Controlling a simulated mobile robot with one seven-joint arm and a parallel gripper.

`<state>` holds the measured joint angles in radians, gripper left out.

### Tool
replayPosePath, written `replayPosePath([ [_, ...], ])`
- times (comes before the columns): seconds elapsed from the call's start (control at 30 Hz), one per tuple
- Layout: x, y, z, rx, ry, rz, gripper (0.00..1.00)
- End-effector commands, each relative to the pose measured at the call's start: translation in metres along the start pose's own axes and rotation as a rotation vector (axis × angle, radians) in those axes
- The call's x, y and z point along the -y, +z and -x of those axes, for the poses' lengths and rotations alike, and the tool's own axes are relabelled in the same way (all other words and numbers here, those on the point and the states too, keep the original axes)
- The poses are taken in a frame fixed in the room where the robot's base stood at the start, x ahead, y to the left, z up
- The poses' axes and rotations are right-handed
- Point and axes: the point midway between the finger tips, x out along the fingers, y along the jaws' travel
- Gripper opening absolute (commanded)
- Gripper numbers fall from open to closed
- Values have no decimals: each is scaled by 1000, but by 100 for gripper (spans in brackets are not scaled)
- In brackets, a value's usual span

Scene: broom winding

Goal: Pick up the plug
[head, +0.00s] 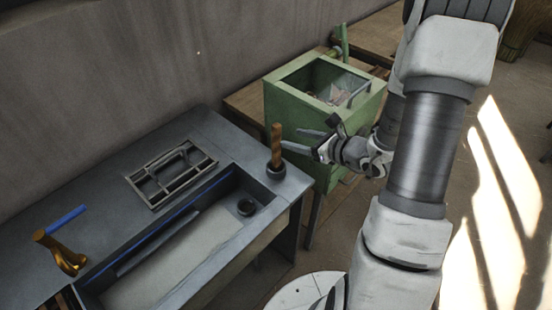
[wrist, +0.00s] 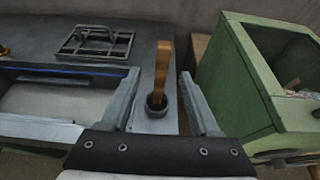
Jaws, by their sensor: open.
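The plug (head: 276,148) has an upright wooden handle set in a dark round base. It stands on the right end of the grey sink counter, near the edge. My gripper (head: 291,139) is open and empty just right of the handle, its fingers pointing left towards it. In the wrist view, the plug's handle (wrist: 163,72) and dark base show between the two open fingers of my gripper (wrist: 158,78). I cannot tell whether the handle is inside the fingers or just beyond their tips; no contact is visible.
A brass tap (head: 62,252) stands at the left. A green open-topped cabinet (head: 290,104) stands close to my gripper.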

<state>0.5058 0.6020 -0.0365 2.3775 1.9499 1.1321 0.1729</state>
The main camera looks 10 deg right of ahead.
Motion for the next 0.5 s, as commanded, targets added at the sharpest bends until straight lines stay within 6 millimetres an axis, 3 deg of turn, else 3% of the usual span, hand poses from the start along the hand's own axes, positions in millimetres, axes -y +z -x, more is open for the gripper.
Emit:
replayPosePath([
  [0.2,-1,1,-44,-1,3,1,62],
  [0.5,0,3,-69,0,3,2,62],
])
